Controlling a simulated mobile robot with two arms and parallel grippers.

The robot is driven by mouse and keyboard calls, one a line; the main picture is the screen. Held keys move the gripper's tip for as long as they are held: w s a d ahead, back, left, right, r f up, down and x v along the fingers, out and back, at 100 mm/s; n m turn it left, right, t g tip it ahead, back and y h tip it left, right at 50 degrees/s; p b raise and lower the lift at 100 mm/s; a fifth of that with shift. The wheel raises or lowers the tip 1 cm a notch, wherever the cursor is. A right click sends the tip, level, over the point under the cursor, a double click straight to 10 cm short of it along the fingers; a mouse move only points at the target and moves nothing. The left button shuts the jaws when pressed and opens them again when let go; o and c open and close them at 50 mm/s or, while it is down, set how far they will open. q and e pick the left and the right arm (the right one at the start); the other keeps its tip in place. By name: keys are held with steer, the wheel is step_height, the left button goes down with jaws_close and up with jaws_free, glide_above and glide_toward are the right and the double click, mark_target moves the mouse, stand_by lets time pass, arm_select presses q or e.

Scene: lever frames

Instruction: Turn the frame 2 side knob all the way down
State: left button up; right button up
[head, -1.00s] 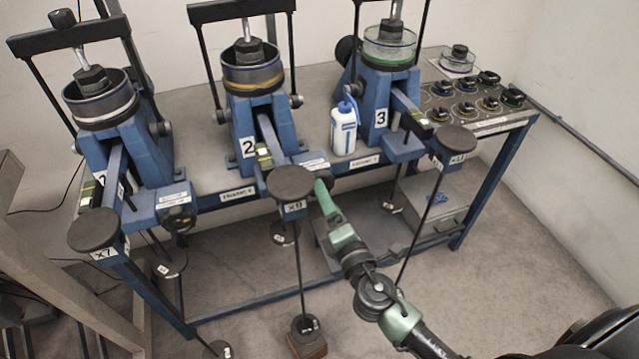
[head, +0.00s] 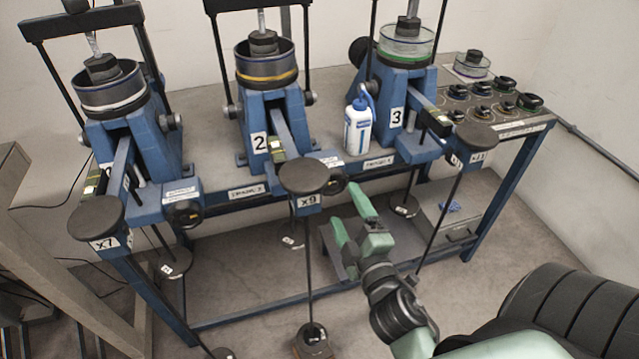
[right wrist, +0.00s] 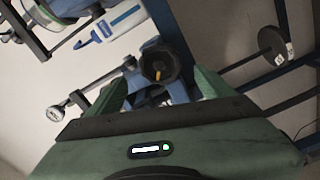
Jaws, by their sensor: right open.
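Frame 2 (head: 258,143) is the blue middle frame on the bench, with a ringed pot on top and a lever reaching forward. Its side knob (head: 336,183) is dark and round, on the frame's front right, partly behind the lever's round x9 end disc (head: 303,177). My right gripper (head: 346,207) is open and empty, just below and right of the knob. In the right wrist view the knob (right wrist: 160,65) has a yellow-orange mark and appears between the open fingers (right wrist: 158,84), ahead of the tips. I see no contact. My left gripper is not in view.
The x9 disc and its hanging rod (head: 308,265) stand close left of my right gripper. A white bottle (head: 358,127) is on the bench between frames 2 and 3. Frame 3's lever and rod (head: 441,212) are to the right.

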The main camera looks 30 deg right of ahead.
mark_target(334, 186)
steer(key=p+x, duration=0.1)
steer(key=x, duration=0.8)
steer(key=shift+s, duration=0.15)
steer(key=c, duration=0.5)
steer(key=shift+a+f, duration=0.1)
jaws_close()
